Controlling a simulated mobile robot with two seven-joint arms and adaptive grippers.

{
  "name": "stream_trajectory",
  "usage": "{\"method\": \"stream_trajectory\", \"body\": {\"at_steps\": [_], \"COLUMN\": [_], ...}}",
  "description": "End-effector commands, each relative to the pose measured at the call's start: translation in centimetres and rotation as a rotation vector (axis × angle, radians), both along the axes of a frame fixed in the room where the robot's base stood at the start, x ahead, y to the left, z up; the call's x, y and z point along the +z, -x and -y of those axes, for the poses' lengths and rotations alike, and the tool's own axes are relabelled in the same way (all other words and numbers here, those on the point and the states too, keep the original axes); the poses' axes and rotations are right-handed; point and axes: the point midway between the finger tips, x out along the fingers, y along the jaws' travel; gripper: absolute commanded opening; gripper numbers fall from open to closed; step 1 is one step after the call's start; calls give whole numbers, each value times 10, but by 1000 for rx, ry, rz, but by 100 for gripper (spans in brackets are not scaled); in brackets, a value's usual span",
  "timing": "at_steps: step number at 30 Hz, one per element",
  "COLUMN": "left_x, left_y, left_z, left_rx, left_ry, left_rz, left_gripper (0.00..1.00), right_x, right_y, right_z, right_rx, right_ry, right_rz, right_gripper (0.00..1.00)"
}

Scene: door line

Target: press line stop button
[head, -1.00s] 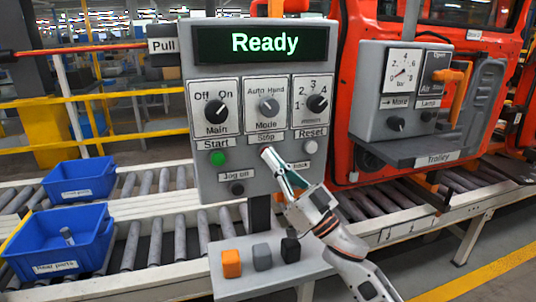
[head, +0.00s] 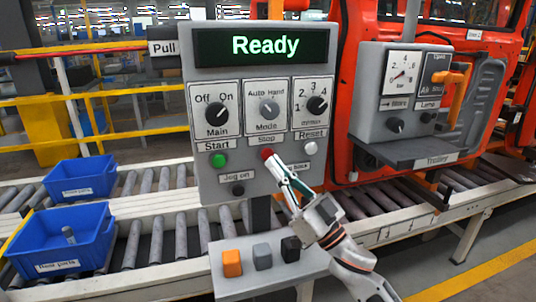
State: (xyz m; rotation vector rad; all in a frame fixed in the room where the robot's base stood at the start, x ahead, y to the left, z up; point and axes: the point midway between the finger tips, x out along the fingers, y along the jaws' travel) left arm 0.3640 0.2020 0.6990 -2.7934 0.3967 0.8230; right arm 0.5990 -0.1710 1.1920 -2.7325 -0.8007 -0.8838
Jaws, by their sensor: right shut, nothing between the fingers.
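The red stop button (head: 267,153) sits under the "Stop" label on the grey control panel (head: 237,180). It is partly hidden by the fingertips. My right gripper (head: 273,163) is shut and empty, its tips right at the button's lower right side in the picture. I cannot tell whether they touch it. The panel's screen (head: 259,46) reads "Ready". My left gripper is not in view.
A green start button (head: 219,160) and a white reset button (head: 311,148) flank the stop button. Below is a shelf with orange (head: 232,263), grey and black blocks. Blue bins (head: 80,178) stand left by the roller conveyor. A trolley panel (head: 372,118) is at right.

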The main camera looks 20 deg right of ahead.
Motion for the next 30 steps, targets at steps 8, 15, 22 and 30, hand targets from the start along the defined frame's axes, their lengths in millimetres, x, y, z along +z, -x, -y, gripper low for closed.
{"method": "stream_trajectory", "body": {"at_steps": [8, 15, 22, 30], "left_x": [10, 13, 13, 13], "left_y": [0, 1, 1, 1], "left_z": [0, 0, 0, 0], "left_rx": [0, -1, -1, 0], "left_ry": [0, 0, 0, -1], "left_rz": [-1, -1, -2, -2], "left_gripper": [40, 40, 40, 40], "right_x": [1, 0, 0, 0], "right_y": [26, 39, 39, 39], "right_z": [1, 2, 2, 1], "right_rx": [1, -1, -1, 0], "right_ry": [0, 0, 0, 0], "right_rz": [-1, -1, 0, 0], "right_gripper": [0, 0, 0, 0]}}
